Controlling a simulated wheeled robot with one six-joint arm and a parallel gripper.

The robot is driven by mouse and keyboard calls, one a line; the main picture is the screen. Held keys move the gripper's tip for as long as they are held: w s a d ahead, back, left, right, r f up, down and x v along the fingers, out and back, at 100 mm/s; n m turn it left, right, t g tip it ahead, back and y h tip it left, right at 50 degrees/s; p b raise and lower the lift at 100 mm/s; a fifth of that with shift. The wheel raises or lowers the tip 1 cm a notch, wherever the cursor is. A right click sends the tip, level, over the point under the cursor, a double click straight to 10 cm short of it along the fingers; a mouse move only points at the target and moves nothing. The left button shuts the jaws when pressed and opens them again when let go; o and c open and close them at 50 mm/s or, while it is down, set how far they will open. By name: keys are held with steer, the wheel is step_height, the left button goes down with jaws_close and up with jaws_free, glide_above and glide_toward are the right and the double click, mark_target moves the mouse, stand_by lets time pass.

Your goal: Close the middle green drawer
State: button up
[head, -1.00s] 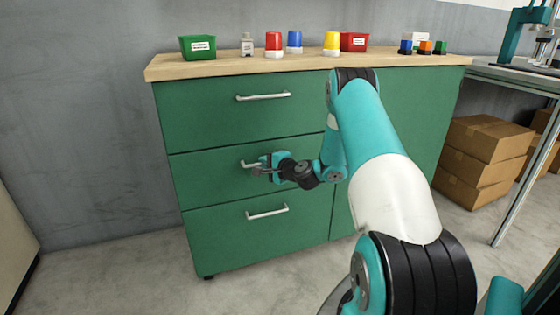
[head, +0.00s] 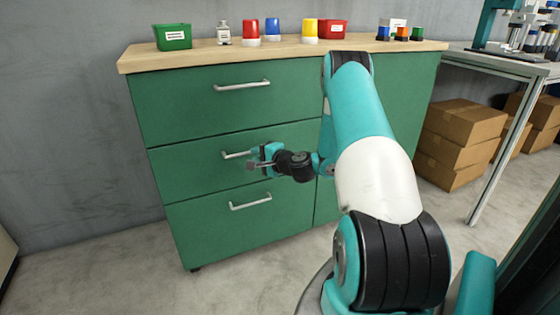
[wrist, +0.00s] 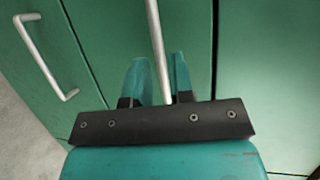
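The middle green drawer (head: 190,172) is in the left part of the cabinet, between the top and bottom drawers. Its front looks about flush with theirs; I cannot tell whether a small gap is left. Its silver bar handle (head: 232,155) shows at its left end, and my gripper hides the rest. My gripper (head: 252,158) is at this handle, coming from the right. In the wrist view the handle bar (wrist: 156,40) runs between the two teal fingers (wrist: 160,75), which stand apart with a little room around the bar.
The top drawer (head: 180,105) and bottom drawer (head: 210,235) look shut. A green bin (head: 173,37), coloured beacons and small items stand on the wooden top. Cardboard boxes (head: 460,135) and a metal table (head: 495,65) are at the right. Floor is clear at front left.

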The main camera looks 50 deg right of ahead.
steer(key=s+r+b, duration=0.2)
steer(key=s+b, duration=0.1)
steer(key=s, duration=0.8)
steer(key=shift+s+a+b, duration=0.3)
steer(key=shift+s+a, duration=0.1)
steer(key=shift+a, duration=0.05)
